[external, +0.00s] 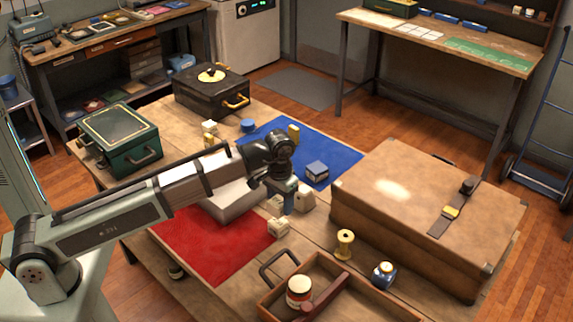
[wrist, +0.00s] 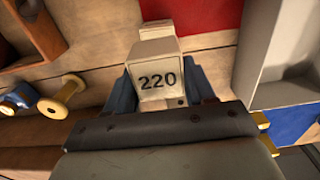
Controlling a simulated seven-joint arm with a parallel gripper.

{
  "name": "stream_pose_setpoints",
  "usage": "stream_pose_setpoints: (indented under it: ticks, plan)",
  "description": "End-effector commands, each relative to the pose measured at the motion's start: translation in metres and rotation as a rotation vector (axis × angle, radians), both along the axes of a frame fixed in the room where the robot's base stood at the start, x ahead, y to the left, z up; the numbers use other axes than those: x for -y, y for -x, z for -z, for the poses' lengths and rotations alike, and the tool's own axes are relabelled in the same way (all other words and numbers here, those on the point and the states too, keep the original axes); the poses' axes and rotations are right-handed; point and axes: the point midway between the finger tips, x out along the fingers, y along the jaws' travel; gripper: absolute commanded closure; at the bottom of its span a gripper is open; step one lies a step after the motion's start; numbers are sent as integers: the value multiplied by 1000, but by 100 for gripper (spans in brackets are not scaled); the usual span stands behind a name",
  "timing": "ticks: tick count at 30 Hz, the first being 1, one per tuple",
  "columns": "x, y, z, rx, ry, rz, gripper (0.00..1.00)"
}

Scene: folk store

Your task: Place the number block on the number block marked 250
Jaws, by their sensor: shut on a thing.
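My gripper (external: 290,200) points down over the table. Its blue fingers are closed on the sides of a cream number block (wrist: 158,78) marked 220. That block shows partly behind the fingers in the external view (external: 306,198). Whether it touches the table is hard to tell. Another cream block (external: 278,227) stands by the edge of the red mat; it also shows just beyond the held block in the wrist view (wrist: 157,28), with its number hidden. A further small cream block (external: 210,127) stands near the black case. No block marked 250 is readable.
A large tan suitcase (external: 420,205) stands right of my gripper. A yellow spool (external: 344,244), a blue jar (external: 384,275) and a wooden tray (external: 322,262) are in front. A pale grey box (external: 228,200) lies beneath my arm. A dark blue box (external: 317,172) sits on the blue mat (external: 341,163).

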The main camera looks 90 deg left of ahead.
Motion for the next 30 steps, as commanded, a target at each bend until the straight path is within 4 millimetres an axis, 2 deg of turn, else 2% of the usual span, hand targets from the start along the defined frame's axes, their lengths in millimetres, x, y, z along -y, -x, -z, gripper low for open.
stream_pose_setpoints:
  ticks: [10,23,24,30]
  plan:
    - [0,1,33,-2,1,1,76]
    - [0,0,38,0,0,1,76]
    - [0,0,39,0,0,1,45]
    - [0,0,39,0,0,1,26]
